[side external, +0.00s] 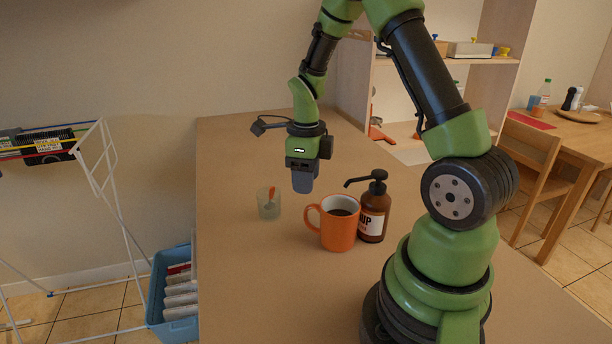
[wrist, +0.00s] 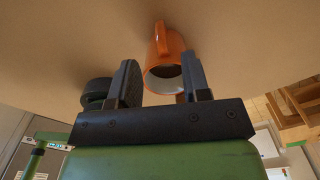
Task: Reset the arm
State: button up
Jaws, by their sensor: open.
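My gripper (side external: 302,182) hangs pointing down above the wooden counter (side external: 240,160), and no object shows between its fingers. In the wrist view its two dark fingers (wrist: 160,82) stand apart, so it is open. An orange mug (side external: 338,232) with dark contents stands upright on the counter, nearer the side camera than my gripper. The mug also shows beyond and between the fingers in the wrist view (wrist: 165,48). It looks apart from the gripper in the side view.
A brown pump bottle (side external: 373,212) stands right of the mug, and a small glass (side external: 268,203) with something orange in it stands to the left. A blue crate (side external: 172,300) and a white drying rack (side external: 100,160) are beyond the counter's left edge. The counter's front left is clear.

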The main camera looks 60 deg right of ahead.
jog(key=s+a+r+n+t, duration=0.2)
jog(key=a+r+n, duration=0.3)
jog(key=n, duration=0.4)
jog(key=s+a+r+n+t+y, duration=0.1)
jog(key=s+a+r+n, duration=0.4)
jog(key=n, duration=0.5)
jog(key=s+a+r+n+t+y, duration=0.1)
jog(key=s+a+r+n+t, duration=0.3)
jog(key=a+r+n, duration=0.2)
notch_tip(320, 180, up, 2)
jog(key=n, duration=0.4)
jog(key=shift+s+r, duration=0.2)
jog(key=shift+s, duration=0.05)
